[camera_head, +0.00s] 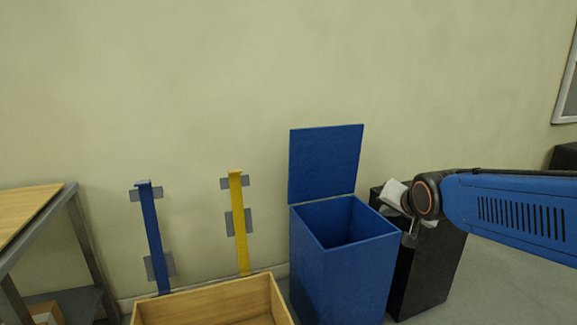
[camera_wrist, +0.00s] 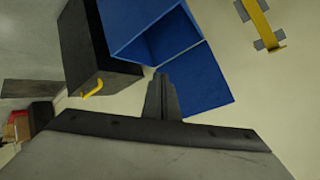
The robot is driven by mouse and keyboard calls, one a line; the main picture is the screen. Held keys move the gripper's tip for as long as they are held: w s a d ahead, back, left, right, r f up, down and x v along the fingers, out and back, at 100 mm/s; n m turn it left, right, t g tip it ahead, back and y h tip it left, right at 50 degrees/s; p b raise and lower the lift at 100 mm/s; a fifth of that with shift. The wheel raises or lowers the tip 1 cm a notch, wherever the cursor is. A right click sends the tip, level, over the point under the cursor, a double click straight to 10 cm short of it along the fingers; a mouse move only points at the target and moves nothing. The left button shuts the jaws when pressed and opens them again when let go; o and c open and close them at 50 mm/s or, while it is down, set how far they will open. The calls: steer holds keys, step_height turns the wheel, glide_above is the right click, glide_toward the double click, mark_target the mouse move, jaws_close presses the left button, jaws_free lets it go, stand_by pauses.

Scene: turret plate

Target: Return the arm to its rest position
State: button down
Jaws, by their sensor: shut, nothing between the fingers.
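My arm (camera_head: 510,212), with its blue link, reaches in from the right edge in the head view. It is raised in front of the black cabinet (camera_head: 425,270). In the wrist view, my gripper (camera_wrist: 161,78) is shut and empty, its fingers together. They appear in front of the blue bin and its lid. In the head view the wrist end is small and partly hidden, so the fingers are hard to make out there.
The blue bin (camera_head: 340,275) stands by the wall with its lid (camera_head: 325,163) open. The cabinet beside it has a yellow handle (camera_wrist: 98,88). A wooden box (camera_head: 210,302), a blue post (camera_head: 154,240), a yellow post (camera_head: 239,220) and a workbench (camera_head: 25,215) are further left.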

steer(key=s+d+f+n+g, duration=0.1)
steer(key=s+f+n+g, duration=0.2)
steer(key=s, duration=1.1)
steer(key=s+d+f+n+g, duration=0.2)
steer(key=s+f, duration=0.6)
steer(key=s, duration=0.6)
steer(key=shift+s+n+g, duration=0.15)
steer(key=shift+n+g, duration=0.35)
